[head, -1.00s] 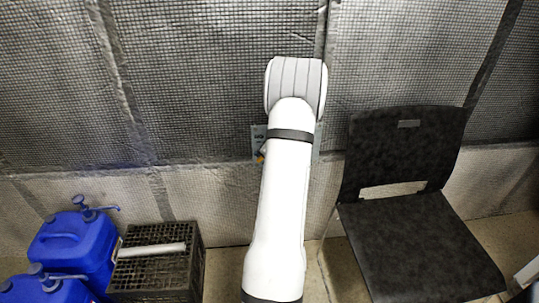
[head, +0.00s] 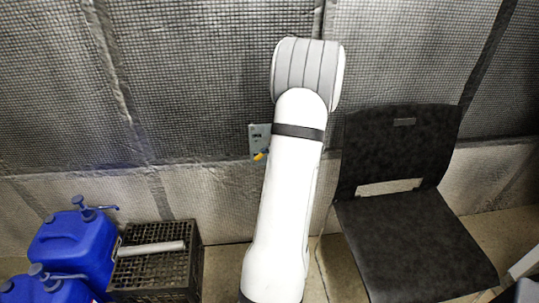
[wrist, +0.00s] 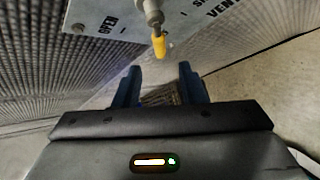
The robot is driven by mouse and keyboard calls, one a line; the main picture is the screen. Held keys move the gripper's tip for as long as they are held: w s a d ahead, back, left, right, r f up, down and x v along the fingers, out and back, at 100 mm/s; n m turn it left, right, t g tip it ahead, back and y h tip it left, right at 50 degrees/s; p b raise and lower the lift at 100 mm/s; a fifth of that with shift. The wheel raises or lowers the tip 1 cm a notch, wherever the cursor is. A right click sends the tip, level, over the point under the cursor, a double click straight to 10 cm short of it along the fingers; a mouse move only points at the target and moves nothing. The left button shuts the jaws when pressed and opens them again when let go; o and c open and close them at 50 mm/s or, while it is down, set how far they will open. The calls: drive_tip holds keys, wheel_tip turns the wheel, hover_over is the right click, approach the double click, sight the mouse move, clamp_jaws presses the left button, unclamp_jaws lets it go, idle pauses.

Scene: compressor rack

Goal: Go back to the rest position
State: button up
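My gripper (wrist: 159,68) shows in the wrist view with its two dark blue fingers apart and nothing between them. In the head view my white arm reaches up the middle and hides the gripper. Beyond the fingertips in the wrist view is a yellow-tipped valve lever (wrist: 159,45) on a grey fitting, apart from the fingers. It sits on a pale label panel (wrist: 108,18) with the printed words OPEN and VENT. In the head view the panel (head: 258,136) and the yellow lever (head: 261,155) show just left of my arm, partly covered by it.
Blue jugs (head: 75,240) stand at the lower left beside a black crate (head: 155,270) with a pale tube (head: 152,248) lying on top. A black chair (head: 410,235) stands right of my arm. A grey quilted wall (head: 200,80) closes off the back.

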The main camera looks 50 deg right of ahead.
drive_tip(key=shift+r, duration=0.1)
drive_tip(key=w+a+r+n+g+y+p, duration=0.1)
drive_tip(key=w+a+r+n+y+p, duration=0.15)
drive_tip(key=a+r+n, duration=0.5)
drive_tip(key=w+a+r+n+g+y+p, duration=0.1)
drive_tip(key=a+r+n+y+p, duration=0.15)
drive_tip(key=a+r+n, duration=0.75)
drive_tip(key=w+a+r+n+g+y+p, duration=0.1)
drive_tip(key=w+a+n+y+p, duration=0.15)
drive_tip(key=a+n, duration=0.7)
drive_tip(key=s+a+r+n+g+h+p, duration=0.2)
drive_tip(key=s+a+r+n+p, duration=0.2)
drive_tip(key=n, duration=0.7)
drive_tip(key=s+a+r+n+g+h+p, duration=0.2)
drive_tip(key=s+a+r+n, duration=0.5)
drive_tip(key=s+a+n, duration=0.5)
drive_tip(key=shift+s+a+r+n+g+h+p, duration=0.35)
drive_tip(key=shift+s+a+h+p, duration=0.3)
drive_tip(key=shift+p, duration=0.3)
drive_tip(key=shift+s+a, duration=0.1)
